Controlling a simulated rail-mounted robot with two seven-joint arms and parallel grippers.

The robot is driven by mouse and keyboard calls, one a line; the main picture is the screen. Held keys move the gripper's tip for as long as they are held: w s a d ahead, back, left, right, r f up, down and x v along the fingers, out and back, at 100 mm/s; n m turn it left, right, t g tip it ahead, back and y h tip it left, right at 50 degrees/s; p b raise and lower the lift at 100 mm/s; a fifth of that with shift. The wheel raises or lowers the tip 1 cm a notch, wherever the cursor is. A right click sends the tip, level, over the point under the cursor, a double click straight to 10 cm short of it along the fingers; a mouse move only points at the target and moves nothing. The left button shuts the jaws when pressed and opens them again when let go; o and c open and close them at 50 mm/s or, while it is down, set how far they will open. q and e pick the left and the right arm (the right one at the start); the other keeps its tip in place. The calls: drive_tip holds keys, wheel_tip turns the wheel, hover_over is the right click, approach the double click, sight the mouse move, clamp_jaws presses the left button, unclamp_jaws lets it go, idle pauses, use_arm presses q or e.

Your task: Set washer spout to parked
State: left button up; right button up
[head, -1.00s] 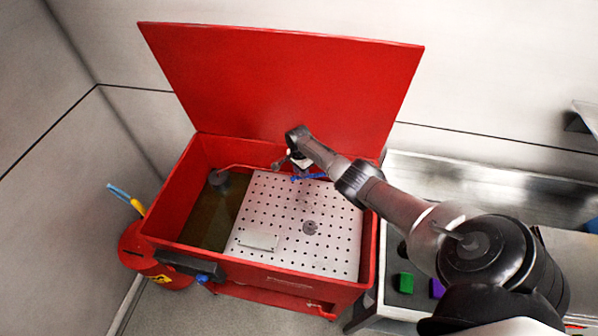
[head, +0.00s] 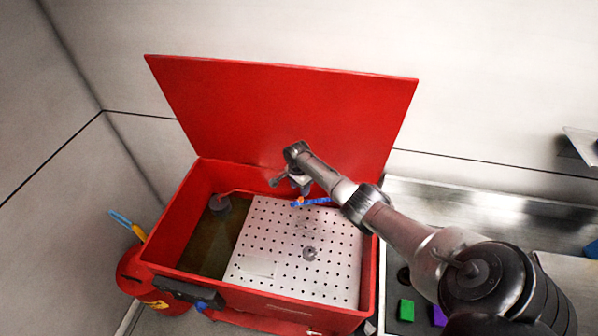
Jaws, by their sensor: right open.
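The red parts washer (head: 168,238) stands open with its lid (head: 290,115) raised. A blue spout with an orange tip (head: 316,201) lies over the back of the perforated plate (head: 255,268), pointing left. Its right end is hidden behind my arm. My right gripper (head: 301,189) points down just above the spout's tip end. It is open; I cannot tell whether it touches the spout. My left gripper is not in view.
A dark liquid well (head: 205,240) fills the washer's left side. A red can (head: 150,290) with blue and yellow handles stands at left. A metal bench (head: 480,215) at right holds a green block (head: 406,310) and a purple block (head: 439,316).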

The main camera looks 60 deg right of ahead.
wheel_tip(320, 180, up, 8)
drive_tip(key=shift+w+d+r+p, duration=0.15)
drive_tip(key=shift+w+p, duration=0.15)
drive_tip(key=shift+w, duration=0.05)
idle(0.4)
